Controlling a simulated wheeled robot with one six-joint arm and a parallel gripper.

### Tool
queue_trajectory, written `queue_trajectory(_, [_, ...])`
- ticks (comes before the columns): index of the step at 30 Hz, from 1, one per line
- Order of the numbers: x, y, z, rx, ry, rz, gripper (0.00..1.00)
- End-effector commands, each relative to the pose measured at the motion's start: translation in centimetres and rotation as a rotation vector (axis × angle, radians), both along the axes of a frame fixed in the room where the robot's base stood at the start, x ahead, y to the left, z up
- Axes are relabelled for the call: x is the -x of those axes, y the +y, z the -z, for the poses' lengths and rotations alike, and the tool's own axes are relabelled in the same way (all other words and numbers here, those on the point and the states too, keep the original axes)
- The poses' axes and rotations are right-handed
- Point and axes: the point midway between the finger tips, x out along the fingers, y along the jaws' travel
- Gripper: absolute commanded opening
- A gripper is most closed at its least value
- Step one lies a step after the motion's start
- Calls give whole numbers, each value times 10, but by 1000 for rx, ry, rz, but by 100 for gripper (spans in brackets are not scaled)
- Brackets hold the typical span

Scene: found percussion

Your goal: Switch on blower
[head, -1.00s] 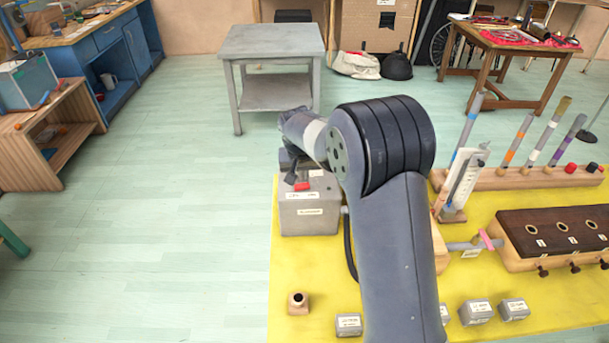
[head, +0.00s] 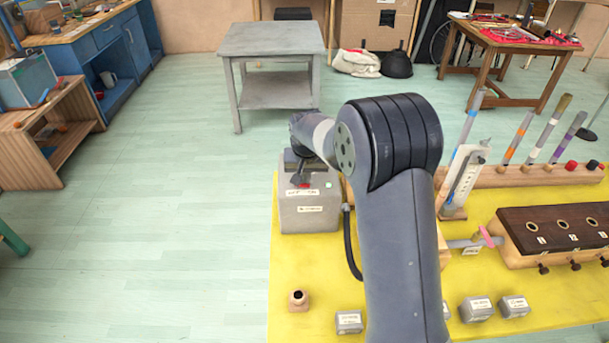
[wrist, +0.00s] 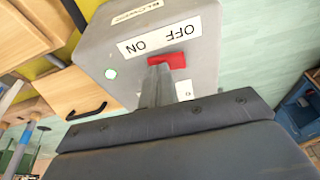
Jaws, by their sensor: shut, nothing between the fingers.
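The blower (head: 309,218) is a grey box at the yellow table's far left corner. It also fills the top of the wrist view (wrist: 205,75). Its red switch (wrist: 178,60) sits beside an OFF/ON label (wrist: 160,38), upside down in the wrist view. A small round green lamp (wrist: 111,73) shows bright on the box; it also shows in the head view (head: 329,185). My gripper (wrist: 160,70) is shut and empty, with its tips at the switch, over its ON-side part. The tips hide part of the switch, and contact is hard to tell.
A black hose (head: 348,245) runs beside the box. A stand with a white plate (head: 463,180), coloured tubes and a dark-topped wind chest (head: 555,228) stand to the right. Small grey blocks (head: 349,322) and a wooden piece (head: 298,300) lie at the front.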

Motion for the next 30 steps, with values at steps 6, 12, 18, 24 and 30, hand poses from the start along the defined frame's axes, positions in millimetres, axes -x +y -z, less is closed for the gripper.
queue_trajectory(6, [2, 7, 2, 1, 7, -2, 0])
queue_trajectory(12, [2, 16, 1, 0, 7, -2, 0])
queue_trajectory(18, [1, 17, 1, 0, 6, -1, 0])
queue_trajectory(24, [2, 16, -5, 0, 4, 0, 0])
queue_trajectory(30, [6, 9, -36, -1, 3, 2, 0])
